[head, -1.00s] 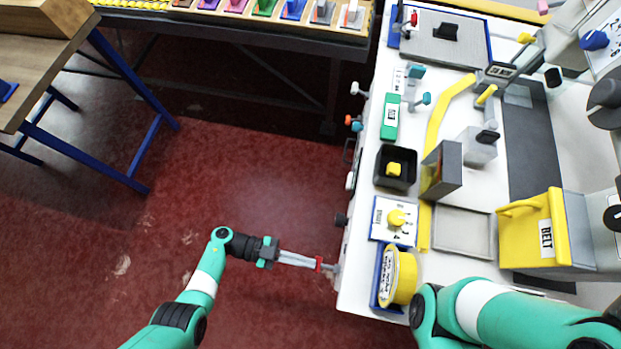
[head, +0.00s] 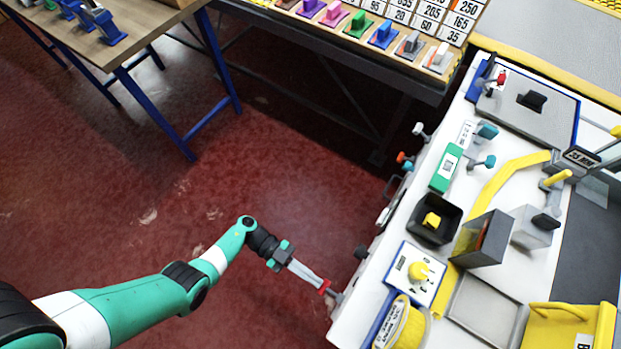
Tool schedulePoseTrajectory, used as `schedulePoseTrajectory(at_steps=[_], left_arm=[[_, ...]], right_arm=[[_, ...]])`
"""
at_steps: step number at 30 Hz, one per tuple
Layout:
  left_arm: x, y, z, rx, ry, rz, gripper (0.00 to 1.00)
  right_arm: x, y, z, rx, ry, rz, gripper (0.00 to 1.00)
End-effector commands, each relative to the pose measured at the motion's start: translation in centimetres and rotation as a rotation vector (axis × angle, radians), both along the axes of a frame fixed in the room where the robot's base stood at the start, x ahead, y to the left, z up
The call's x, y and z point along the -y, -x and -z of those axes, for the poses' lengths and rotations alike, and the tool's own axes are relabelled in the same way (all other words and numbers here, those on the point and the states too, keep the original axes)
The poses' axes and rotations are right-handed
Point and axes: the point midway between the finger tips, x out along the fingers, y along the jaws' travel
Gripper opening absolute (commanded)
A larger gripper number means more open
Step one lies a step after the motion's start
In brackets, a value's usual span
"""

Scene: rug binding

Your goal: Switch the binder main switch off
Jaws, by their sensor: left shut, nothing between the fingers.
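My left gripper (head: 306,274) is shut and empty, its fingers pointing at the near end of the white binder bench's front side. A small red part (head: 324,286) sits right at the fingertips, with a grey piece (head: 337,297) between it and the bench (head: 345,325). The red part looks like a switch handle, but I cannot tell its setting or whether the fingers touch it. No readable main switch label shows. My right gripper is out of view.
Open red floor (head: 270,180) lies left of the bench.

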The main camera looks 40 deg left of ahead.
Motion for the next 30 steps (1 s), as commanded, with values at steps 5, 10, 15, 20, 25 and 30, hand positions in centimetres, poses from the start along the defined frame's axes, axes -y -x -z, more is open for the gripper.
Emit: schedulePoseTrajectory(at_steps=[5, 10, 15, 20, 25, 30], left_arm=[[0.0, 0.3, 1.2, -0.019, -0.028, -0.005, 0.00], [-0.1, 0.2, 0.3, -0.017, -0.025, -0.004, 0.00], [-0.9, 0.2, -3.0, -0.008, -0.011, 0.007, 0.00], [-4.0, 0.5, -2.1, -0.005, -0.002, 0.004, 0.00], [-7.7, 1.1, -1.0, 0.000, -0.003, 0.007, 0.00], [-10.0, 1.5, -0.6, 0.000, -0.002, 0.011, 0.00]], right_arm=[[0.0, 0.0, 0.3, 0.000, 0.000, 0.000, 0.50], [0.0, 0.0, -0.6, 0.000, 0.000, 0.000, 0.50], [0.0, 0.0, -3.3, 0.000, 0.000, 0.000, 0.50], [0.0, 0.0, -2.1, 0.000, 0.000, 0.000, 0.50], [0.0, 0.0, -0.6, -0.001, 0.000, 0.000, 0.50], [0.0, 0.0, 0.3, 0.000, 0.000, 0.000, 0.50]])
